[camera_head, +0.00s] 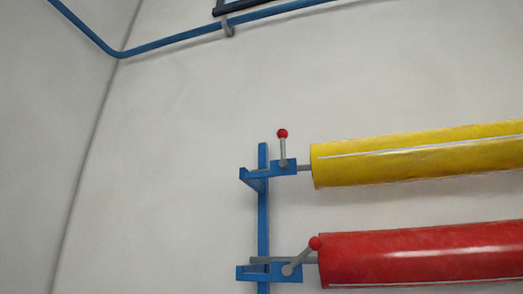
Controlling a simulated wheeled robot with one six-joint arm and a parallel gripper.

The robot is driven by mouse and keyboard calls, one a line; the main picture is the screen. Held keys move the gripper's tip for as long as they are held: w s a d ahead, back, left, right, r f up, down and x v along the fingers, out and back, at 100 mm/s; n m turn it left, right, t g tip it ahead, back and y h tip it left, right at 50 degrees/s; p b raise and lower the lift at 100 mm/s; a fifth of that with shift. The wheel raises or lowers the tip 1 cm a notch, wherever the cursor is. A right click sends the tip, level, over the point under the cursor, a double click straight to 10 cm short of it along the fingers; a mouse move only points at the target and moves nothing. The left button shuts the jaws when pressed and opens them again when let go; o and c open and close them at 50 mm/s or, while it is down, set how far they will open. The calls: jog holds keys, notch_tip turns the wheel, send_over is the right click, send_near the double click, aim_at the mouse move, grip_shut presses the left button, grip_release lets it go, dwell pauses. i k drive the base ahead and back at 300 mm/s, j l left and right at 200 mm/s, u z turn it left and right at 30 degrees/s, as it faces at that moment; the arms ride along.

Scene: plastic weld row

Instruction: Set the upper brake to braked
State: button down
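The upper brake lever (283,149) is a short grey rod with a red ball on top, standing nearly upright on a blue bracket (283,167). The bracket sits at the left end of the yellow roll (420,153), joined to it by a short grey shaft. The lower brake lever (302,256) has the same form and tilts up to the right, its red ball close to the end of the red roll (425,254). My gripper is not in view.
A blue upright post (263,214) carries both brackets. A blue pipe (180,39) runs along the wall at the top, held by a grey clip (228,28). The wall left of the post is bare, with a corner at far left.

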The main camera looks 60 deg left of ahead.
aim_at(282, 134)
jog(key=u, duration=2)
